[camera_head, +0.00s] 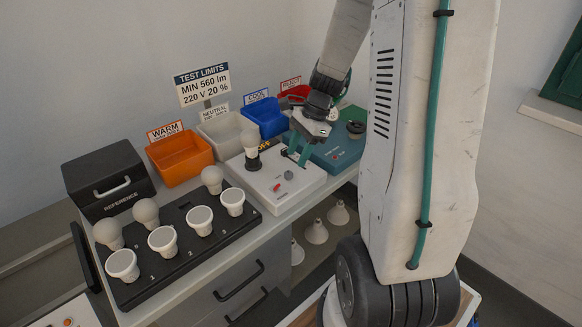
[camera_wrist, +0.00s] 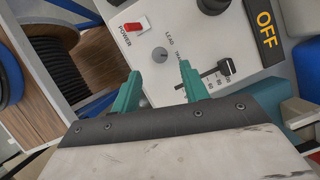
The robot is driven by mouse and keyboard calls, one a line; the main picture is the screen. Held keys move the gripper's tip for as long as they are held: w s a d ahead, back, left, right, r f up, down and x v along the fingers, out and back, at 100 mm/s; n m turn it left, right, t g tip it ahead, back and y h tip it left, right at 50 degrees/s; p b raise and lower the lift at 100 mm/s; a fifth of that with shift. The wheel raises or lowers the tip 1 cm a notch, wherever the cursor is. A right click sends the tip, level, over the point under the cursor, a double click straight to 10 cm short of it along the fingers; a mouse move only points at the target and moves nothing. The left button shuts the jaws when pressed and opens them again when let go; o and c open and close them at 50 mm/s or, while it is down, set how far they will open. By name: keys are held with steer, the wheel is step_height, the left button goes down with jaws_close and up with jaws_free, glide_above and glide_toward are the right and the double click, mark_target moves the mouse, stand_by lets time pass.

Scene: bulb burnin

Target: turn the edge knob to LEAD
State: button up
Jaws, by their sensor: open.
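The edge knob (camera_wrist: 159,54) is a small round grey dial on the white tester panel in the wrist view. The LEAD label (camera_wrist: 170,41) is beside it, with a second, partly covered label below. Which label its pointer faces is too small to tell. In the head view the knob (camera_head: 288,175) is on the front of the white tester (camera_head: 305,186). My gripper (camera_wrist: 158,72) is open, its two teal fingers apart and empty, with the knob just past the gap between the tips. In the head view my gripper (camera_head: 299,152) hangs over the tester's right part.
A red power switch (camera_wrist: 138,24) and a black slider (camera_wrist: 218,70) flank the knob. A display (camera_wrist: 266,30) reads OFF. A bulb (camera_head: 250,139) stands upright on the tester. A black bulb tray (camera_head: 180,258) is left, a teal unit (camera_head: 338,150) right, coloured bins behind.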

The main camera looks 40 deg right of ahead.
mark_target(289, 173)
steer(key=x, duration=0.5)
steer(key=shift+a+f, duration=0.1)
steer(key=shift+f, duration=0.1)
jaws_close()
